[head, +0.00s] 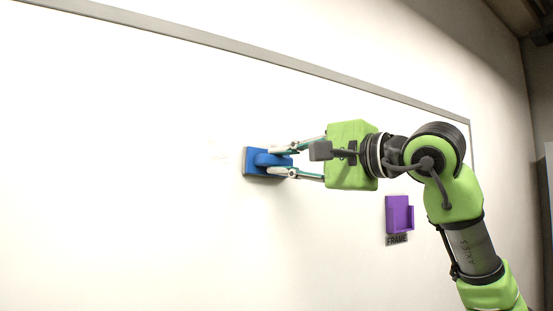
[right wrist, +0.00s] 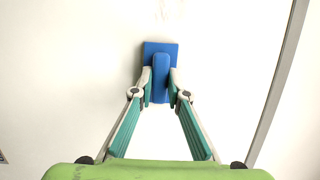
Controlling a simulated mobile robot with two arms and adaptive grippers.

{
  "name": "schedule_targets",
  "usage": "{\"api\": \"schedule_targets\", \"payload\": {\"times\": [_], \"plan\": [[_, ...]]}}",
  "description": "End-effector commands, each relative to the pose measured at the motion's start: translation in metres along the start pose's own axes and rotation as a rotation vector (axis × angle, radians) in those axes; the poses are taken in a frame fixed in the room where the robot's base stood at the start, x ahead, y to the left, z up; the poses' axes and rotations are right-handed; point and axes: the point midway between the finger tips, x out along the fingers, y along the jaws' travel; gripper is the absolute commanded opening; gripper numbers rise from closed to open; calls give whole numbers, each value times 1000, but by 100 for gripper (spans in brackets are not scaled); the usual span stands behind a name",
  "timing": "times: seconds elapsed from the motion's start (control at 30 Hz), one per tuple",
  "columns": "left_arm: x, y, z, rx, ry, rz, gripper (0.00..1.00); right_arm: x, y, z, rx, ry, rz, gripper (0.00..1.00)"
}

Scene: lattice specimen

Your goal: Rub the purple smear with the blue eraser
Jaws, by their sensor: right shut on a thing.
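The blue eraser (head: 253,163) is against the whiteboard (head: 110,130) in the head view, its pad facing the board. My right gripper (head: 273,161) is shut on the eraser's raised grip. The right wrist view shows the eraser (right wrist: 152,48) between both fingertips of the gripper (right wrist: 160,82). No clear purple smear shows. Only very faint pale marks (head: 218,153) are on the board just left of the eraser, and they also show above it in the wrist view (right wrist: 171,10). The board under the eraser is hidden. My left gripper is out of view.
A grey frame edge (head: 250,51) runs along the board's top. The board left of the eraser is clear.

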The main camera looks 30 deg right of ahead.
Motion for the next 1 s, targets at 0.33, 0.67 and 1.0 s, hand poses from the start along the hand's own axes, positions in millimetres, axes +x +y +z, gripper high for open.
{"api": "schedule_targets", "payload": {"times": [0.33,0.67,1.0], "plan": [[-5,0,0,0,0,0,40,-6,-1,-23,1,3,1,0],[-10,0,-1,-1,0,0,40,-11,-3,-45,2,4,2,0],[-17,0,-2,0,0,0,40,-12,-4,-55,-1,2,2,0]]}}
